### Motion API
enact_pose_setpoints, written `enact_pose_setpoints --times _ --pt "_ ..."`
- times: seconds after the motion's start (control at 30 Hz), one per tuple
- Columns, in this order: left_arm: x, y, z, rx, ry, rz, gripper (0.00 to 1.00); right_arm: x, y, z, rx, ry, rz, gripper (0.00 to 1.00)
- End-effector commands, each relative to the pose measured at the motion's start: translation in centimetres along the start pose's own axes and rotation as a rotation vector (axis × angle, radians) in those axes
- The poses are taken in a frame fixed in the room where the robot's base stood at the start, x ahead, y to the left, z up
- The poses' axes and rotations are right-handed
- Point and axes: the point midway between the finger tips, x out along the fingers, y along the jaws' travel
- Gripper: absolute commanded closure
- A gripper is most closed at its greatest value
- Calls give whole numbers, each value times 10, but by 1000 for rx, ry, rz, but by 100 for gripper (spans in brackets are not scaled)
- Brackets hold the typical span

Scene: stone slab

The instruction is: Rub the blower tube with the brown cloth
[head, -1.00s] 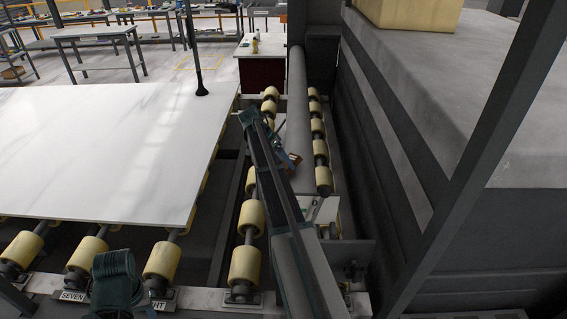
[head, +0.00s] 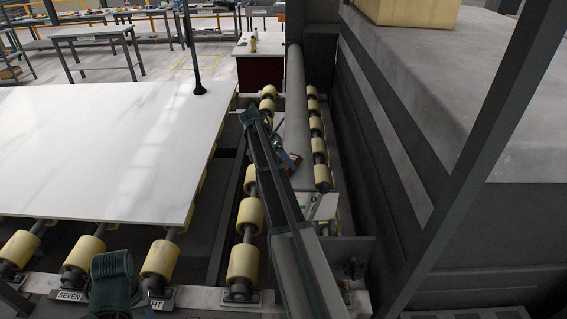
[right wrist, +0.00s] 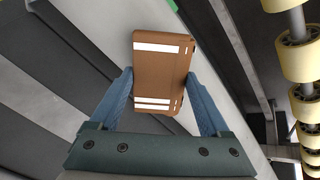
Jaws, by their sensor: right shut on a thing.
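The blower tube (head: 297,95) is a long grey pipe running away from me between two rows of cream rollers in the head view. My right gripper (right wrist: 158,75) is shut on the brown cloth (right wrist: 162,50), a folded piece with white stripes that shows between its blue fingers. In the head view my right gripper (head: 281,149) is at the near part of the tube, partly hidden by my arm. The brown cloth (head: 295,158) shows as a small patch over the tube there. I cannot tell whether it touches. My left gripper does not show; only part of that arm does.
A white stone slab (head: 90,150) lies on rollers to the left, with a black stand (head: 199,88) at its far right corner. Cream rollers (head: 313,105) flank the tube. A large grey machine (head: 450,120) blocks the right side.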

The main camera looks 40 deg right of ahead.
Motion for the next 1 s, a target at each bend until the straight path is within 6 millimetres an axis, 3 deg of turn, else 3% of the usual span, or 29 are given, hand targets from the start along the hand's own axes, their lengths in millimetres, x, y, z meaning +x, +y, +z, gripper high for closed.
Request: enact_pose_setpoints --times 0.47,1.0 --pt "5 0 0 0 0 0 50 6 1 1 0 0 0 64" --pt "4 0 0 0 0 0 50 4 29 28 0 0 0 64"
